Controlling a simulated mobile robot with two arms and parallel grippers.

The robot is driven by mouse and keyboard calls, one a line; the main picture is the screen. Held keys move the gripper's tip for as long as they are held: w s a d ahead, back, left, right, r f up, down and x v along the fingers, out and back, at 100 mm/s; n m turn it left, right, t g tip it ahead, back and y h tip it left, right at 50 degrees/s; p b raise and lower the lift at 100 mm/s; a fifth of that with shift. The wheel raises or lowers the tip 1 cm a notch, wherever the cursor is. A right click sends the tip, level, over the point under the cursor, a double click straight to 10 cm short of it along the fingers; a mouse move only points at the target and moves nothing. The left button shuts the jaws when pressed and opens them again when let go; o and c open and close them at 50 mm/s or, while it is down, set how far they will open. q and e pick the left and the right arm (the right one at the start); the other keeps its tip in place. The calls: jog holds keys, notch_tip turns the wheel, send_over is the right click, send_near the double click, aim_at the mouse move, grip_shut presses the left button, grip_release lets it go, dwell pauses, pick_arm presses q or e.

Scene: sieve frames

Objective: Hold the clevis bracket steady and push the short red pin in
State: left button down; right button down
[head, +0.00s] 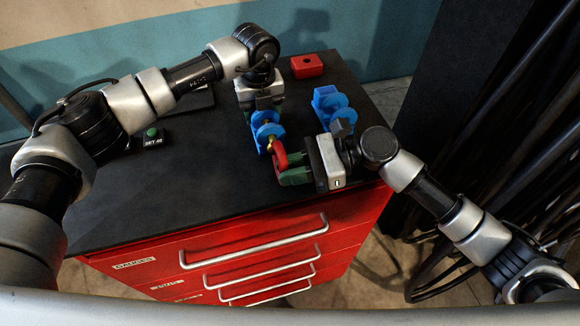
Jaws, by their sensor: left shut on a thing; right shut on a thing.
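A blue clevis bracket (267,131) stands on the black top of the red cabinet. My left gripper (265,110) is above and behind it, shut on its far part. My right gripper (286,168) is in front of the bracket, shut on the red pin (280,155) by its ring-shaped head. A short brass-coloured shaft points from the red head toward the bracket's near side. The shaft's tip is at or very close to the bracket; I cannot tell whether it is inside the hole. The fingers partly hide both things.
A second blue bracket (328,100) stands to the right, close to my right gripper. A red block (306,66) lies at the back right. A small dark box with a green button (152,132) sits at the left. The cabinet top (190,185) is clear at front left.

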jog(key=shift+w+r, duration=0.1)
jog(key=shift+w, duration=0.05)
jog(key=shift+w+a, duration=0.2)
jog(key=shift+w, duration=0.3)
jog(key=shift+w+a, duration=0.15)
jog(key=shift+w, duration=0.35)
jog(key=shift+w, duration=0.1)
jog(key=c, duration=1)
grip_release()
jog(key=v, duration=1.2)
jog(key=shift+w, duration=0.1)
